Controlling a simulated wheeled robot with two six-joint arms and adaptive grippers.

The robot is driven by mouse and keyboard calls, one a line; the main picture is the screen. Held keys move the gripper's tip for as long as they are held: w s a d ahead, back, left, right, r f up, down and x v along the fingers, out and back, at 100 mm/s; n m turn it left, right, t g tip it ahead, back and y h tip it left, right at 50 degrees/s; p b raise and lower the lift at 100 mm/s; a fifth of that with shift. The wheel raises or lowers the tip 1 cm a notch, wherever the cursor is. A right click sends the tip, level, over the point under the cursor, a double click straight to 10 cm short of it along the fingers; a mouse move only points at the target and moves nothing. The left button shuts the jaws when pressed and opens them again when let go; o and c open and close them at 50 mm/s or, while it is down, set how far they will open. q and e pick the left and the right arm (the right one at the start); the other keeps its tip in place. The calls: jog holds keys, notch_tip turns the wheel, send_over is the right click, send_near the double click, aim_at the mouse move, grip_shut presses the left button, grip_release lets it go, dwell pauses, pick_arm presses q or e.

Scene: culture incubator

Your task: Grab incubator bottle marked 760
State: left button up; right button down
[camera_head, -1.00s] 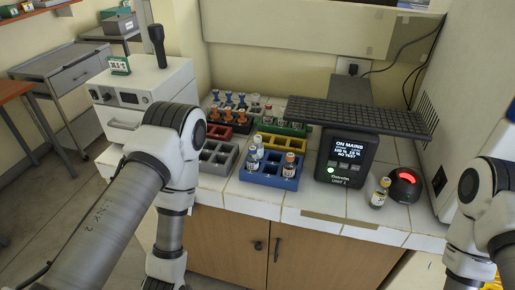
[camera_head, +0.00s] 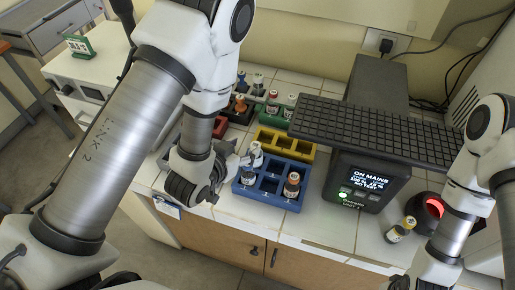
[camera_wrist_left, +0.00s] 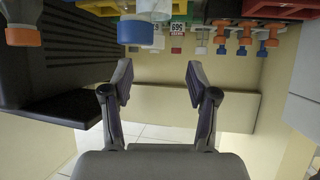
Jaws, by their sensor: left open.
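My left gripper (camera_head: 232,163) is open at the left edge of the blue rack (camera_head: 268,201), close to a white-capped bottle (camera_head: 256,156); I cannot tell whether they touch. In the left wrist view my open fingers (camera_wrist_left: 160,82) have nothing between them, and bottles show upside down along the top edge. An orange-capped bottle (camera_head: 292,184) stands in the right part of the blue rack. No label reads clearly as 760. My right gripper (camera_head: 401,283) is mostly cut off at the bottom edge.
A yellow rack (camera_head: 287,145) sits behind the blue one, with a green rack (camera_head: 272,113) and several bottles farther back. A black monitor (camera_head: 362,184) under a dark ribbed panel (camera_head: 372,132) stands to the right. A red-lit scanner (camera_head: 430,208) is beside the lone bottle.

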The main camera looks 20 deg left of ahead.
aim_at(254, 147)
pick_arm(q)
jog(key=shift+w+d+f+b, duration=0.2)
jog(key=shift+w+f+b, duration=0.05)
jog(key=shift+f+b, duration=0.3)
jog(key=shift+d+r, duration=0.1)
jog(key=p+x, duration=0.2)
jog(key=shift+w+d, duration=0.2)
jog(key=shift+d, duration=0.1)
jog(key=x, duration=0.3)
jog(key=shift+a+f, duration=0.1)
jog(key=shift+f, duration=0.15)
jog(key=shift+s, duration=0.1)
pick_arm(e)
jog(key=shift+s, duration=0.3)
pick_arm(q)
jog(key=shift+s+r, duration=0.1)
jog(key=shift+c, duration=1.4)
grip_shut()
